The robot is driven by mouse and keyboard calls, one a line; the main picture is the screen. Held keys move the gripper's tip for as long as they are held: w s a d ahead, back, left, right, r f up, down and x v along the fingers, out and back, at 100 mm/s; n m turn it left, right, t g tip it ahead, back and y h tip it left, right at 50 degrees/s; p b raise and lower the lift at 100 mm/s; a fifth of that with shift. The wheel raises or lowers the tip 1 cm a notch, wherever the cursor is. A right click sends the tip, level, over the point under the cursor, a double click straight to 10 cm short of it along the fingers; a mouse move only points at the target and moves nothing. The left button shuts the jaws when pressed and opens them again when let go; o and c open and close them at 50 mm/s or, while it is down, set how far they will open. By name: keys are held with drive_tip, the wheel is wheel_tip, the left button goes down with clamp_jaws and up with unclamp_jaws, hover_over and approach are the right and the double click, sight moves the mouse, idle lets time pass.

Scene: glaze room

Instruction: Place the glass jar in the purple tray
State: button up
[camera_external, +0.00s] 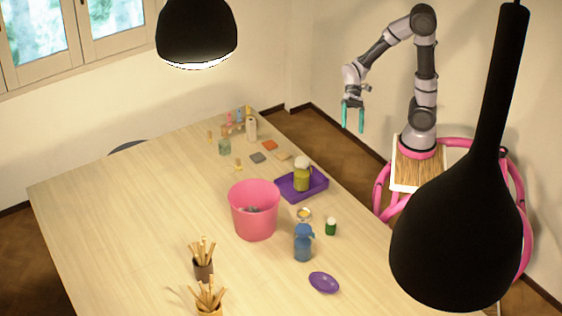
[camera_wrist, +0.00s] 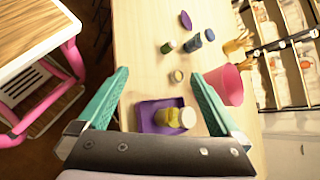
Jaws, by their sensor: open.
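The purple tray (camera_external: 319,183) lies near the table's right edge; it also shows in the wrist view (camera_wrist: 146,120). A yellow-green container with a pale top (camera_external: 302,180) stands in it, also seen in the wrist view (camera_wrist: 172,117). A small pale green, see-through jar (camera_external: 224,147) stands toward the far end of the table and looks like the glass jar; I cannot make it out in the wrist view. My gripper (camera_external: 353,118) is open and empty, raised in the air to the right of the table. Its teal fingers (camera_wrist: 160,75) stand wide apart in the wrist view.
A pink bucket (camera_external: 254,212) stands left of the tray. A small bowl (camera_external: 304,214), green jar (camera_external: 330,227), blue bottle (camera_external: 303,243) and purple dish (camera_external: 324,283) stand nearer.

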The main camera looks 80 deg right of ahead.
drive_tip(key=s+d+r+n+t+h, duration=0.2)
drive_tip(key=d+r+t+h, duration=0.2)
drive_tip(key=d+r, duration=0.2)
drive_tip(key=s+d+r+n+t+h, duration=0.2)
drive_tip(key=d+r+t+h, duration=0.2)
drive_tip(key=d, duration=0.4)
drive_tip(key=shift+d+r+n+t+h, duration=0.3)
drive_tip(key=shift+r+h, duration=0.2)
drive_tip(key=shift+r, duration=0.4)
